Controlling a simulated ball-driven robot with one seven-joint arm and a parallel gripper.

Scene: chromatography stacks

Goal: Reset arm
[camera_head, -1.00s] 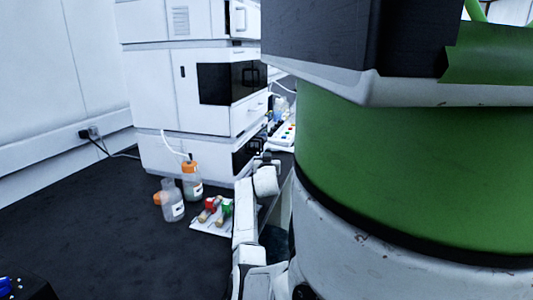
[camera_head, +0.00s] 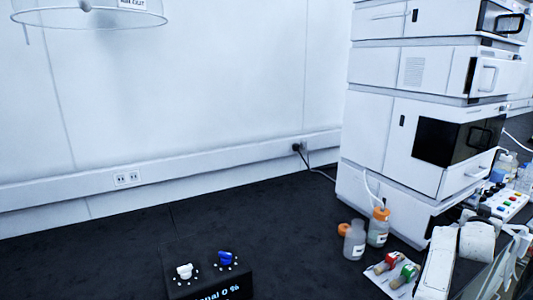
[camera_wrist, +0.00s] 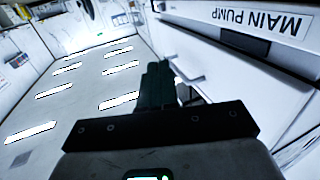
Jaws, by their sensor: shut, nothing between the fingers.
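My arm shows in the head view at the lower right, with its white links low beside the bench edge. My gripper (camera_wrist: 155,85) shows in the wrist view with its dark fingers together and nothing between them. Behind the fingers, that view shows a bright ceiling with light panels and a white surface marked MAIN PUMP (camera_wrist: 262,18), which appears upside down. The fingertips cannot be made out in the head view.
The chromatography stack (camera_head: 395,130) stands on the dark bench (camera_head: 130,245). Two orange-capped bottles (camera_head: 355,243) stand before it, near a tray with red and green capped items (camera_head: 395,270). A box with white and blue knobs (camera_head: 205,278) is at the front. The middle bench is clear.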

